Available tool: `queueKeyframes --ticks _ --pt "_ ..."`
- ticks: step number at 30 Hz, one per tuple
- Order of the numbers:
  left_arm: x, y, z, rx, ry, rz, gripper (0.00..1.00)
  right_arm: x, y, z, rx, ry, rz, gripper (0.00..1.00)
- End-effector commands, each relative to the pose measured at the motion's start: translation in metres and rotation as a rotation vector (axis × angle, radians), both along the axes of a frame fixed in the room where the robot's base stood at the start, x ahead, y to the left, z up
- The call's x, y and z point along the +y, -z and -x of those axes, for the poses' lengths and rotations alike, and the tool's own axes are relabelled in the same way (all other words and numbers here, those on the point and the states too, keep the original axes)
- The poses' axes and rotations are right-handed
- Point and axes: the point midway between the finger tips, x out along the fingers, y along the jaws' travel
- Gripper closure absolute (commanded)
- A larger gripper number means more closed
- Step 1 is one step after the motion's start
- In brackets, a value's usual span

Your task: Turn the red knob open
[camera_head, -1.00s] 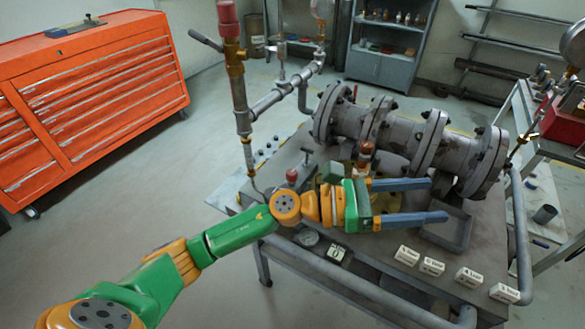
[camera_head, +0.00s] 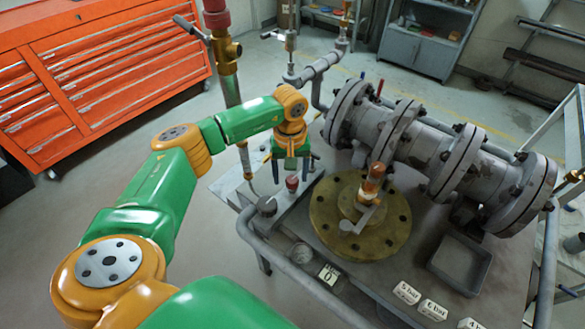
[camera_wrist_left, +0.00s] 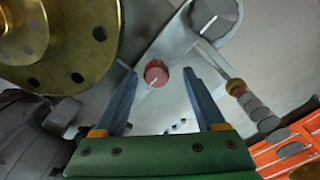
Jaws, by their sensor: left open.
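The red knob (camera_head: 292,183) is a small round knob on a grey plate at the near left corner of the workbench. My left gripper (camera_head: 290,178) is open and points down just above and behind the knob in the head view. Its two blue fingers also show in the left wrist view (camera_wrist_left: 159,80), with nothing held. How far the fingertips are above the knob is hard to tell. My right gripper is out of view.
A grey knob (camera_head: 267,206) stands beside the red one. A brass flange (camera_head: 328,238) and large grey flanged pipe (camera_head: 420,150) lie to the right. A vertical pipe with a red top (camera_head: 228,80) rises at left, near my arm. An orange tool cabinet (camera_head: 100,75) stands behind.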

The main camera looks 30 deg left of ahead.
Motion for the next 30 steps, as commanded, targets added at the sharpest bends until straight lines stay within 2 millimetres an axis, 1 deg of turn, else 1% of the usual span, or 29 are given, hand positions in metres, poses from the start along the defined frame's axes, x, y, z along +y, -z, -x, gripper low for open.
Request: queueKeyframes --ticks 3,9,10,11,12,14,15,17,18,25,30 --pt "-0.0001 0.0088 0.0002 0.000 0.000 0.000 0.28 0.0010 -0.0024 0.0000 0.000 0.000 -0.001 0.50" --pt "-0.0003 0.0103 0.0000 -0.001 0.000 0.000 0.28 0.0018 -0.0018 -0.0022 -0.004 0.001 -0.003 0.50" --pt "-0.0003 0.0103 -0.0001 -0.001 0.000 0.000 0.33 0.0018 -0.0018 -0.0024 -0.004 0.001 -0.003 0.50" --pt "-0.0004 0.0102 0.0000 -0.001 0.000 0.001 0.42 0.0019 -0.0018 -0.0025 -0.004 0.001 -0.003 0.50" --pt "-0.0005 0.0102 -0.0001 -0.001 0.000 0.002 0.52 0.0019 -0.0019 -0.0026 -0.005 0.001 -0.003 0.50" --pt "-0.0005 0.0101 -0.0001 -0.001 0.000 0.002 0.69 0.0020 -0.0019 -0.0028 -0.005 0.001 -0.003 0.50" --pt "-0.0005 0.0101 -0.0001 -0.001 0.000 0.002 0.79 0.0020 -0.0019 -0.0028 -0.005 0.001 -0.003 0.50" --pt "-0.0005 0.0100 0.0000 -0.001 0.000 0.002 0.95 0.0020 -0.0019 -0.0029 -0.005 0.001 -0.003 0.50" --pt "-0.0005 0.0100 0.0000 -0.001 0.000 0.002 1.00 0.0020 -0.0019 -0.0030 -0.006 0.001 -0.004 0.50" --pt "-0.0005 0.0102 0.0000 -0.001 -0.015 0.002 1.00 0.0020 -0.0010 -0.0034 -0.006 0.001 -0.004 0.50" --pt "-0.0008 0.0108 -0.0002 -0.002 -0.080 0.003 1.00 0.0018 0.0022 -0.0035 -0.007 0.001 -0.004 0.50"
